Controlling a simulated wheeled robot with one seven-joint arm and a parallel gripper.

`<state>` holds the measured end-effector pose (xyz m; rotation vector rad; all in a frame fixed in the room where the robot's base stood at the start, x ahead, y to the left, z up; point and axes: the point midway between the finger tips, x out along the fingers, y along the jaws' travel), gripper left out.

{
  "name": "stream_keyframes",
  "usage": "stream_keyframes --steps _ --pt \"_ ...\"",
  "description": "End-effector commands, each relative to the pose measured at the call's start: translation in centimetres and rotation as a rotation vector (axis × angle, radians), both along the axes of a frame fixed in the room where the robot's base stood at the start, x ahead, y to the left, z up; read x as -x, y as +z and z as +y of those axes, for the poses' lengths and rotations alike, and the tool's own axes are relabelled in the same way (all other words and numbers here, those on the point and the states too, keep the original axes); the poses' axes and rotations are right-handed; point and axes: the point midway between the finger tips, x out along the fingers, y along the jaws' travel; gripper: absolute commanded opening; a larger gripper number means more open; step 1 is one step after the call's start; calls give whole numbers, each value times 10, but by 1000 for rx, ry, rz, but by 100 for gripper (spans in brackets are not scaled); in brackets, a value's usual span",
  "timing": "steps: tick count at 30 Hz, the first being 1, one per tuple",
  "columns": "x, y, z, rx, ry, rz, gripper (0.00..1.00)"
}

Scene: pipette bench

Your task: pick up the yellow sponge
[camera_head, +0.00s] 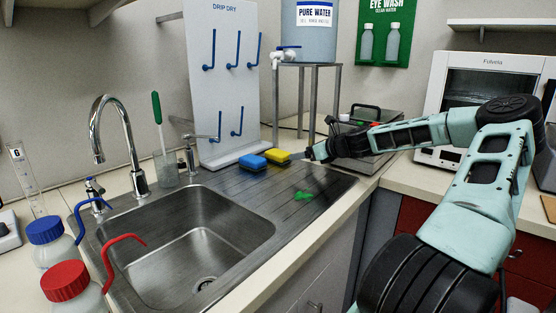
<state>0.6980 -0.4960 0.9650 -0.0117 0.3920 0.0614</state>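The yellow sponge (278,157) lies on the ribbed steel drainboard, at the foot of the white drip-dry rack. A blue sponge (252,163) lies just to its left and a little nearer, close beside it. My gripper (312,153) is at the end of my teal arm, which reaches in from the right. Its tip is a short way right of the yellow sponge, at about the same height in the picture. The fingers are dark and too small to show whether they are open. I cannot tell whether they touch the sponge.
The drip-dry rack (228,85) with blue pegs stands behind the sponges. A green item (304,196) lies on the drainboard in front. The sink (190,240) is at left. A metal stand (308,68) holds the water tank (309,38) behind. Drainboard at front right is clear.

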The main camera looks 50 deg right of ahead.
Motion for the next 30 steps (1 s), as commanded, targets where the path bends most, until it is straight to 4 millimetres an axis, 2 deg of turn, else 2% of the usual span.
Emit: stream_keyframes --steps 3,11,21,30 --pt "-20 -8 2 -1 2 0 78" --pt "-36 -16 3 -1 1 0 78" --pt "-75 -38 6 0 0 1 78" --pt "-79 -40 6 0 0 1 78"
